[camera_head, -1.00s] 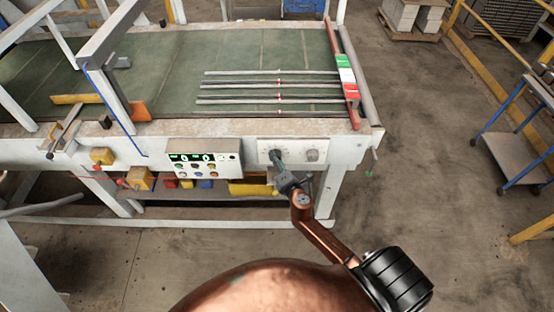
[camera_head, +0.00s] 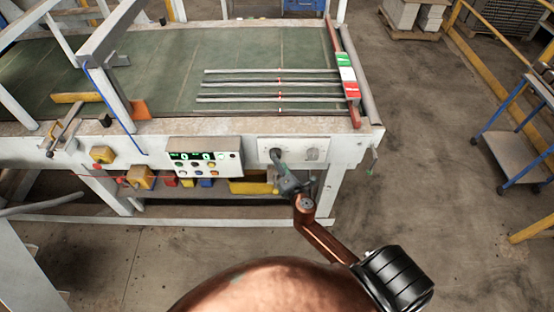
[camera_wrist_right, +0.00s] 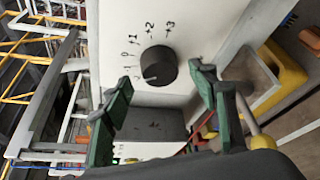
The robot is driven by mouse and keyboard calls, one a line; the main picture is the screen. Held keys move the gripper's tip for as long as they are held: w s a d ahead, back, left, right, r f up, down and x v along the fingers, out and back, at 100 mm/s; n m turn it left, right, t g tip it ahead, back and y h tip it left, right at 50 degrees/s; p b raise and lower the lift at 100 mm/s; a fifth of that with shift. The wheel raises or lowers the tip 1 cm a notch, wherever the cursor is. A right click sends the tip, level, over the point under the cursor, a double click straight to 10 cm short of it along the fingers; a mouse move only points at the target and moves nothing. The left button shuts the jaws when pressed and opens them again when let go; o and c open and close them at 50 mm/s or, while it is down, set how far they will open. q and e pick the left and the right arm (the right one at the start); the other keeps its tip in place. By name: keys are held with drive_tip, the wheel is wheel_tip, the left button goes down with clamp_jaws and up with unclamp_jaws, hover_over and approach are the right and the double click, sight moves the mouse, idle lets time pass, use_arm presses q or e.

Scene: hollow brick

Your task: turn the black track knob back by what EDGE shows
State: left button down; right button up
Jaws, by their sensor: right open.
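The black track knob (camera_wrist_right: 158,66) sits on a white plate (camera_wrist_right: 190,15) in the right wrist view. Its pale pointer mark faces lower left, below the printed 0; the marks +1, +2 and +3 run above it. My right gripper (camera_wrist_right: 158,73) is open, with one green finger on each side of the knob and visible gaps. In the head view my right gripper (camera_head: 276,156) is at the plate's left part and hides the knob. The control box (camera_head: 205,158) beside it has a green-digit display (camera_head: 193,156); the digits look like zeros, but the EDGE label is too small to read.
A second, pale round dial (camera_head: 312,154) is on the same plate, right of my gripper. A green conveyor bed (camera_head: 150,75) with several thin strips (camera_head: 240,85) lies above. A yellow block (camera_wrist_right: 283,68) is near my right finger.

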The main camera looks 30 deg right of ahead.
drive_tip(key=v, duration=0.9)
drive_tip(key=shift+s+f, duration=0.1)
drive_tip(key=shift+s, duration=0.05)
